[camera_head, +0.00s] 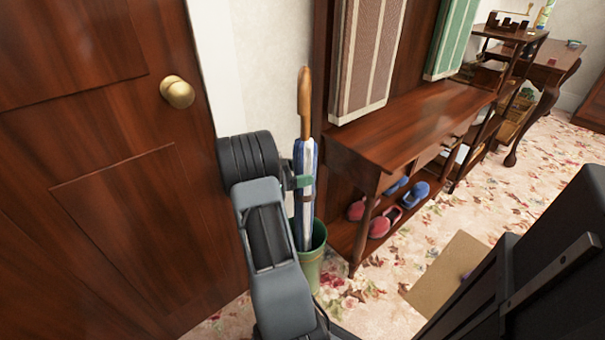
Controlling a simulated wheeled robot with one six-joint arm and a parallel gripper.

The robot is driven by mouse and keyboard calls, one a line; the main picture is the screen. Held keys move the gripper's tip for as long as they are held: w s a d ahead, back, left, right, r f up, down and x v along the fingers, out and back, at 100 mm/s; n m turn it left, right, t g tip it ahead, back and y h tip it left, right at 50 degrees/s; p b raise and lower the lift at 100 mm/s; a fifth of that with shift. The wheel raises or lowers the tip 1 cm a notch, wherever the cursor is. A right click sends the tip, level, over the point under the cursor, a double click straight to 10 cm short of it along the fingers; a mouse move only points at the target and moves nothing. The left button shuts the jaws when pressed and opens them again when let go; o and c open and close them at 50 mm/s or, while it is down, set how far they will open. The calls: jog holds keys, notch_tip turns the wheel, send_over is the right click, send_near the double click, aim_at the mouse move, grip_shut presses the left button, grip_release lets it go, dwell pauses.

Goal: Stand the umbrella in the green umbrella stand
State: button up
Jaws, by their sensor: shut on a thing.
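The umbrella (305,163) is furled, blue and white striped, with a wooden handle pointing up. It stands close to upright, and its lower end is inside the mouth of the green umbrella stand (309,270). My gripper (301,181) is shut around the umbrella's upper shaft from the left. Its tips show at the umbrella, and the rest is behind my arm. My arm hides the left part of the stand. Whether the umbrella's tip touches the stand's bottom is hidden.
A brown door (100,180) with a brass knob (177,92) is close on the left. A wooden hall bench (412,125) with shoes (379,222) on its lower shelf stands right of the stand. A tan mat (447,272) lies on the floral carpet (345,318).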

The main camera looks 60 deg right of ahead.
jog(key=shift+f+b, duration=2.15)
jog(key=shift+b, duration=0.1)
jog(key=o, duration=1.3)
jog(key=shift+c, duration=0.2)
